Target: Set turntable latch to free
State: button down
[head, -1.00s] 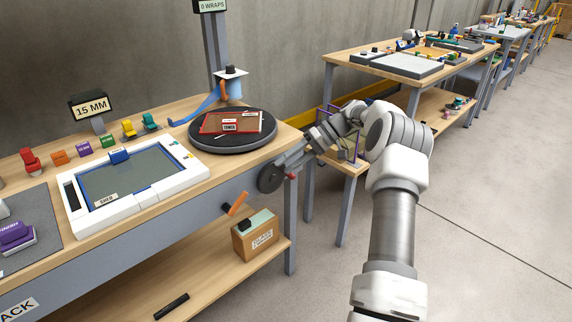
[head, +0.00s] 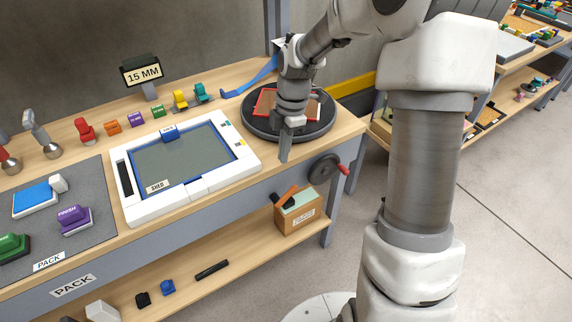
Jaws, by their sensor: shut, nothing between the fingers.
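The turntable (head: 323,123) is a dark round disc on the right end of the wooden bench, with a red-framed panel (head: 264,101) on it. My gripper (head: 284,158) is shut and empty. Its fingers point down just in front of the turntable, by the bench's front edge. An orange lever (head: 286,194) with a dark pivot shows below the fingers, tilted up to the right. It may be the latch, but no label on it can be read. My wrist and arm hide part of the turntable and panel.
A black handwheel (head: 323,168) with a red knob is at the bench's right front. A wooden box (head: 298,220) stands on the lower shelf. A white framed tray (head: 230,168) lies left of the turntable. A blue strap (head: 252,78) runs behind it.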

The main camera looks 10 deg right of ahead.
jog(key=n+b, duration=0.1)
jog(key=b, duration=0.1)
send_over(286, 194)
jog(key=a, duration=0.2)
jog(key=f, duration=0.9)
jog(key=shift+s, duration=0.35)
jog(key=f, duration=0.1)
jog(key=d+f, duration=0.1)
jog(key=f, duration=0.1)
jog(key=shift+w+d+b, duration=0.35)
jog(key=shift+w+d+f, duration=0.1)
jog(key=shift+d+f, duration=0.25)
